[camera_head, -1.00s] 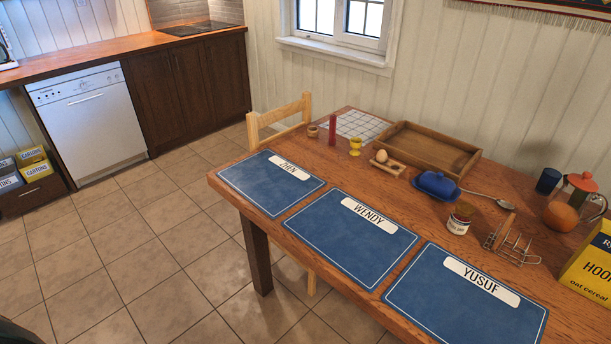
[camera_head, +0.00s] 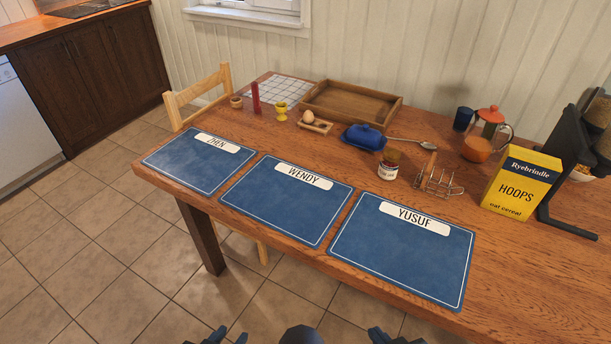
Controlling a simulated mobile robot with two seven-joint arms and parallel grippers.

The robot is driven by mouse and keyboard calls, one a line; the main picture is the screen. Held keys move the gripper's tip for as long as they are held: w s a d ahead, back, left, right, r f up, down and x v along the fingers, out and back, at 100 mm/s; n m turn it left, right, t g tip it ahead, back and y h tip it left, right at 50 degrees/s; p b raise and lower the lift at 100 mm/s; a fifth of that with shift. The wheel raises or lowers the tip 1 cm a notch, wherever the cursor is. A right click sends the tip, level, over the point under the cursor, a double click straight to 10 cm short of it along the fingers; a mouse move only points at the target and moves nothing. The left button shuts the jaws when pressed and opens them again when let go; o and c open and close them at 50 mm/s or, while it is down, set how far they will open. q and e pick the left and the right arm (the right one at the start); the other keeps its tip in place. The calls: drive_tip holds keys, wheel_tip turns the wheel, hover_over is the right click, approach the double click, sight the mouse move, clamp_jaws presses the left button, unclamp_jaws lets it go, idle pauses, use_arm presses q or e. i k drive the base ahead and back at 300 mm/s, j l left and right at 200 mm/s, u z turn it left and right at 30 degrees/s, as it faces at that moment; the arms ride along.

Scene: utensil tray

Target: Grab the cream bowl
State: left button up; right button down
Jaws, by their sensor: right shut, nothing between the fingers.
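No plain cream bowl shows clearly. At the right edge a small pale bowl-like rim (camera_head: 581,175) shows partly behind a black stand; its colour and shape are too hidden to be sure of. My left gripper (camera_head: 217,337) shows only as dark tips at the bottom edge, and I cannot tell its opening. My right gripper (camera_head: 396,337) is also at the bottom edge, shut and empty. Both are in front of the table, apart from everything on it.
The wooden table (camera_head: 520,265) carries three blue placemats, the nearest reading YUSUF (camera_head: 400,255). Behind them are a wooden tray (camera_head: 350,104), blue butter dish (camera_head: 364,138), jar (camera_head: 388,166), toast rack (camera_head: 438,182), cereal box (camera_head: 520,183) and black stand (camera_head: 566,150). The front right tabletop is clear.

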sight(577, 169)
drive_tip(key=z, duration=1.65)
drive_tip(key=i+l+z, duration=0.1)
drive_tip(key=l, duration=0.2)
drive_tip(key=l+z, duration=0.1)
drive_tip(key=l, duration=0.15)
drive_tip(key=i+l+z, duration=0.25)
drive_tip(key=l+z, duration=0.15)
drive_tip(key=i+l+z, duration=1.2)
drive_tip(key=i, duration=0.25)
drive_tip(key=i+j+u, duration=0.1)
drive_tip(key=i+u, duration=0.75)
drive_tip(key=i+l+u, duration=0.15)
drive_tip(key=u, duration=0.3)
drive_tip(key=i, duration=0.1)
